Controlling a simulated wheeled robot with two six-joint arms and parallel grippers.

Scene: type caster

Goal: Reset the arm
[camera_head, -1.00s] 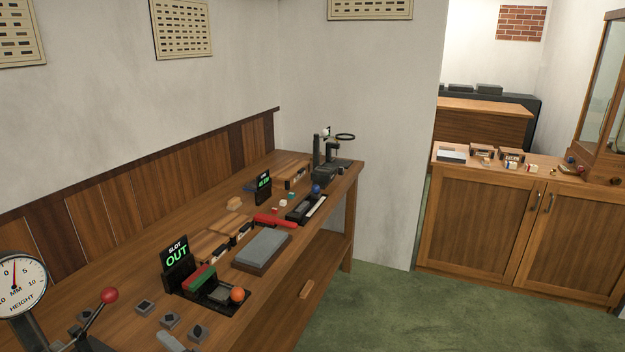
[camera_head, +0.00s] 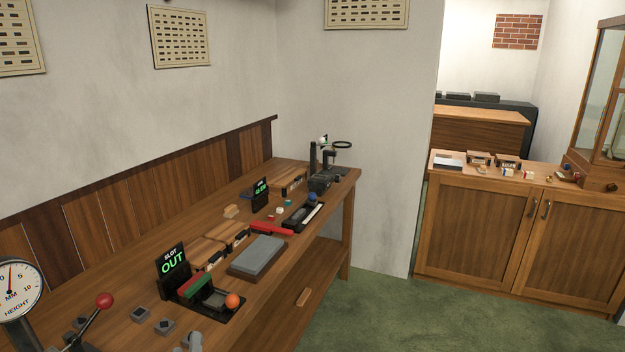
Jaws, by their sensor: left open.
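Only a small pale grey part of my left gripper (camera_head: 193,343) shows at the bottom edge of the head view. It is over the near part of the wooden workbench (camera_head: 115,270), by the small dark square blocks (camera_head: 164,326). Its jaws are open, and no held object shows. Most of my left arm is below the frame. My right gripper is not in view.
A dial gauge (camera_head: 17,290) and a red-knobbed lever (camera_head: 104,300) stand at the lower left. A "SLOT OUT" sign (camera_head: 172,262), an orange ball (camera_head: 232,300) and a grey slab (camera_head: 258,256) are on the bench. Green floor (camera_head: 375,315) is clear at right.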

